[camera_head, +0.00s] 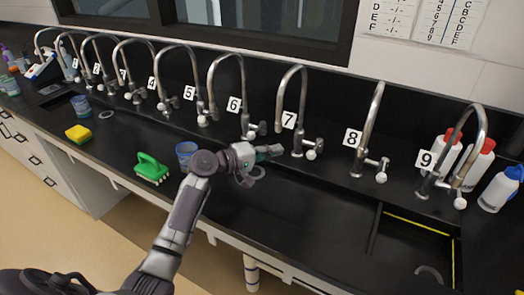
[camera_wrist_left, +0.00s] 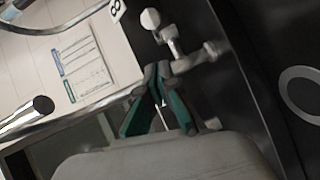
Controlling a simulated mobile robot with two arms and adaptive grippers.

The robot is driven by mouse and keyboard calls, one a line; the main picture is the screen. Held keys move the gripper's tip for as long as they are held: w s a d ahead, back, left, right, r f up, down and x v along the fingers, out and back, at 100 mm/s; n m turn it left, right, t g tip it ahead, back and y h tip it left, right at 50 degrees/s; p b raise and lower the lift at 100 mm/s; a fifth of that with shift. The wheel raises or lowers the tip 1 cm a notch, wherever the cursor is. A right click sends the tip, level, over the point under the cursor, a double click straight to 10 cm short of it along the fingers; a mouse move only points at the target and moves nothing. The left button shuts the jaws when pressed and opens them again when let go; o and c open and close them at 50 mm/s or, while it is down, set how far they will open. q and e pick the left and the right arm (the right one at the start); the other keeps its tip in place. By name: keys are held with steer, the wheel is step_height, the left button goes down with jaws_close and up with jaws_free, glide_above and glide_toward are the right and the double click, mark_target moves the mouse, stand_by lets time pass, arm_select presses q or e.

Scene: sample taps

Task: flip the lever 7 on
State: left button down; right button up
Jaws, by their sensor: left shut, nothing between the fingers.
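Tap 7 (camera_head: 302,105) is a tall silver gooseneck on the black bench, with its number card (camera_head: 289,120) on the neck. Its lever is at the base, with a white ball knob (camera_head: 311,155) at the end. My left gripper (camera_head: 279,150) is just left of that base; its green-grey fingers are shut and empty. In the left wrist view, the fingertips (camera_wrist_left: 157,72) are close to a silver valve body with a white knob (camera_wrist_left: 150,19), which appears to be tap 7. I cannot tell whether they touch it. My right gripper is not in view.
Tap 8 (camera_head: 369,125) and tap 9 (camera_head: 470,135) stand to the right, and tap 6 (camera_head: 241,90) to the left. A blue cup (camera_head: 186,152) and a green brush (camera_head: 152,168) are near my arm. A sink (camera_head: 410,250) is at the lower right.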

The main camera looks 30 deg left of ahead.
mark_target(315, 148)
arm_select(q)
steer(key=w+d+f+p, duration=0.1)
steer(key=w+d+p, duration=0.1)
steer(key=d, duration=0.3)
steer(key=shift+w+d, duration=0.35)
steer(key=shift+w, duration=0.3)
steer(key=shift+f, duration=0.15)
